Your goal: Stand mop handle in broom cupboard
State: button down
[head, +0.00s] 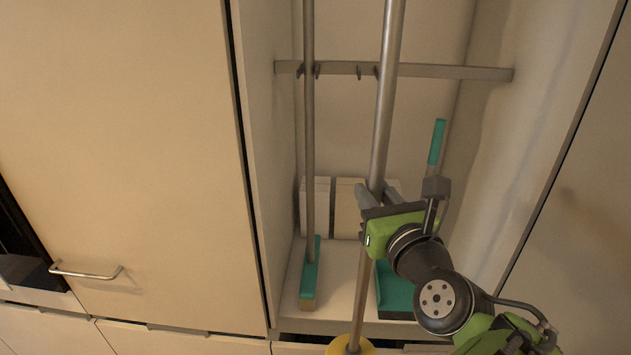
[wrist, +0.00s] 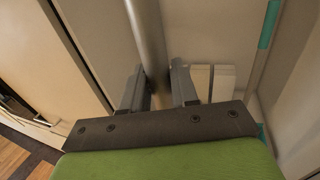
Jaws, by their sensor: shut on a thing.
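The mop handle (head: 388,85) is a long grey metal pole, nearly upright with its top leaning slightly right. My gripper (head: 377,192) is shut on it at mid-length. The wrist view shows the pole (wrist: 147,35) between the two fingers (wrist: 158,85). A yellow piece (head: 350,346) shows at its foot, cut off by the picture's lower edge. The broom cupboard (head: 340,290) is open, and the pole crosses in front of its floor edge. The pole's top end is out of view.
A broom with a teal head (head: 311,268) stands at the cupboard's left. A rail with hooks (head: 440,71) crosses the back. A teal dustpan (head: 397,290) and pale boxes (head: 316,205) are inside. A closed cabinet front (head: 120,150) lies left.

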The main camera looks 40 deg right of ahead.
jog(key=w+d+f+p, duration=0.1)
jog(key=w+d+p, duration=1.3)
jog(key=w+d, duration=0.5)
jog(key=shift+w+d+f+p, duration=0.25)
jog(key=shift+d+p, duration=0.15)
jog(key=shift+d, duration=1.15)
jog(key=shift+s+a+f+b, duration=0.1)
jog(key=shift+f+b, duration=0.45)
jog(key=shift+f, duration=0.1)
jog(key=c, duration=0.8)
grip_release()
jog(key=shift+b+v, duration=3.05)
jog(key=shift+v, duration=4.85)
jog(key=shift+f, duration=0.1)
